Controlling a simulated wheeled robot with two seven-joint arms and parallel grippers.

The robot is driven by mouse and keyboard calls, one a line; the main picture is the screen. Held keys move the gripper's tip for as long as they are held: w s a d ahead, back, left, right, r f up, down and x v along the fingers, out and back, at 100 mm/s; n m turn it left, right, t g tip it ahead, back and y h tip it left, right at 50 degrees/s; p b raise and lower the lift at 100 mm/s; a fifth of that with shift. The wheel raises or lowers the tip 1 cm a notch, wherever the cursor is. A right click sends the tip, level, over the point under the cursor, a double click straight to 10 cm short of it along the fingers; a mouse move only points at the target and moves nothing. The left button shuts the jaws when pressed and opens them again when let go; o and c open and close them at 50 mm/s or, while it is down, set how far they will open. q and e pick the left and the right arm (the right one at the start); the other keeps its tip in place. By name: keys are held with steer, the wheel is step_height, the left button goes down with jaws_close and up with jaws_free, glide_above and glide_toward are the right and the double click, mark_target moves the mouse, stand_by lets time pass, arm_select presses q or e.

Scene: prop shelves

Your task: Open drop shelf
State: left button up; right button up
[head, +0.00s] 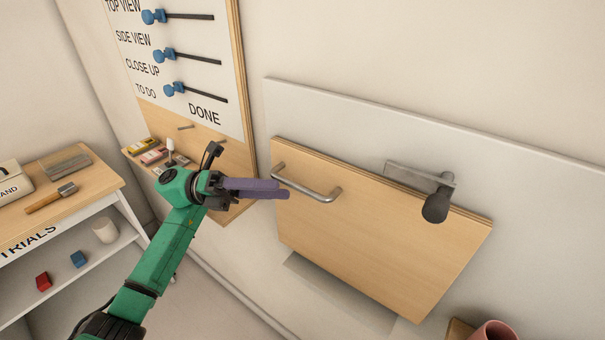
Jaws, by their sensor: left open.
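The drop shelf (365,246) is a light wooden panel on the grey wall board, upright and folded against it. A curved metal handle (313,191) sits at its upper left. A metal latch bar with a dark knob (436,206) lies over its top edge at the right. My left gripper (284,188) is open, with purple fingers pointing right, and its tips are at the left end of the handle in the picture. I cannot tell whether they touch the handle. My right gripper is not in view.
A sign board with blue sliders (170,55) hangs at the upper left, above a small ledge with small items. A side table (95,185) with a hammer stands at the left. A reddish cup (494,331) is at the bottom right.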

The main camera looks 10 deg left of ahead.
mark_target(305, 191)
arm_select(q)
steer(key=x, duration=0.2)
steer(key=p+x, duration=0.1)
steer(key=x, duration=0.3)
steer(key=shift+w+p, duration=0.35)
steer(key=shift+w, duration=0.05)
steer(key=shift+d+f, duration=0.1)
steer(key=shift+d, duration=0.15)
steer(key=shift+s, duration=0.15)
steer(key=shift+c, duration=0.3)
jaws_close()
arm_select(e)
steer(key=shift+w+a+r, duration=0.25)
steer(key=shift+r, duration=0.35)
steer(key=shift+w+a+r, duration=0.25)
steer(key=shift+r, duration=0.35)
arm_select(q)
steer(key=shift+f, duration=0.1)
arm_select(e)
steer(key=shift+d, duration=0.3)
